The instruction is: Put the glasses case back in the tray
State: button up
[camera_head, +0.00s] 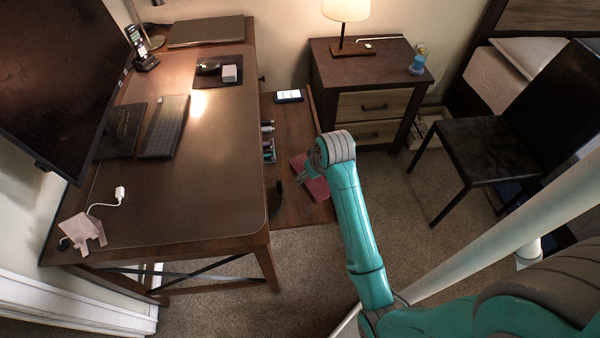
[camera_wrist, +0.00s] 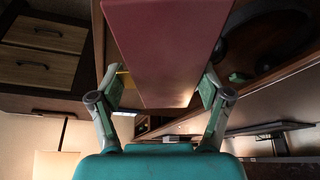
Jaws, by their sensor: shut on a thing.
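The glasses case looks like a dark red, flat-faced block (camera_head: 314,187). It fills the top middle of the wrist view (camera_wrist: 165,45). My gripper (camera_head: 303,168) is shut on it, with one finger pad at each side in the wrist view (camera_wrist: 162,90). A brown wooden tray (camera_head: 288,118) with a raised right edge extends from the right side of the desk. The case appears over the tray's near right part in the head view; I cannot tell whether it touches the tray. My wrist hides part of the tray's right edge.
The tray holds a phone (camera_head: 289,96) at its far end, small coloured items (camera_head: 268,150) along its left, and a dark object (camera_head: 275,199) nearer. The desk (camera_head: 200,170) borders it left. A nightstand (camera_head: 365,75) stands behind, a black chair (camera_head: 487,150) right.

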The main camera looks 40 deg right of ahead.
jog(key=shift+f, duration=3.1)
jog(key=shift+f, duration=0.1)
jog(key=o, duration=1.2)
jog(key=shift+c, duration=0.2)
jog(key=v, duration=1.2)
